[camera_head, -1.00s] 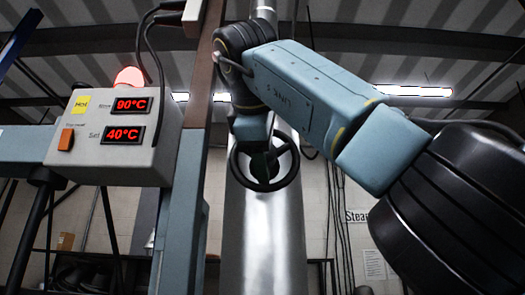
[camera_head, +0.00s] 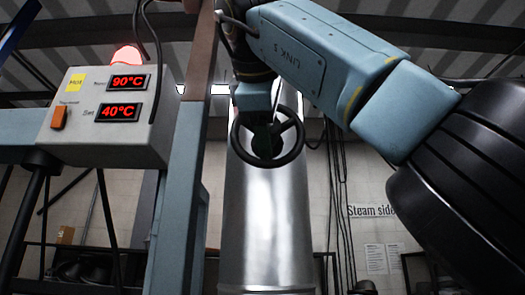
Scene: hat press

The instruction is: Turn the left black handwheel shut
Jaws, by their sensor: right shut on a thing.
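A black handwheel (camera_head: 268,163) with a round rim and spokes sits on the front of a shiny metal column (camera_head: 267,215) in the middle of the head view. It is the only handwheel in view. My right arm comes in from the right and bends down from above to the wheel. My right gripper (camera_head: 264,128) is at the wheel's upper part, shut on it; the fingers are dark and hard to tell from the hub and spokes. The upper rim is partly hidden behind my wrist. My left gripper is not in view.
A grey control box (camera_head: 82,148) at the left shows 90°C and 40°C in red, with a lit red lamp (camera_head: 127,58) on top. A blue-grey upright post (camera_head: 183,180) stands close left of the column. Dark cables hang right of it, near a "Steam side" sign (camera_head: 371,211).

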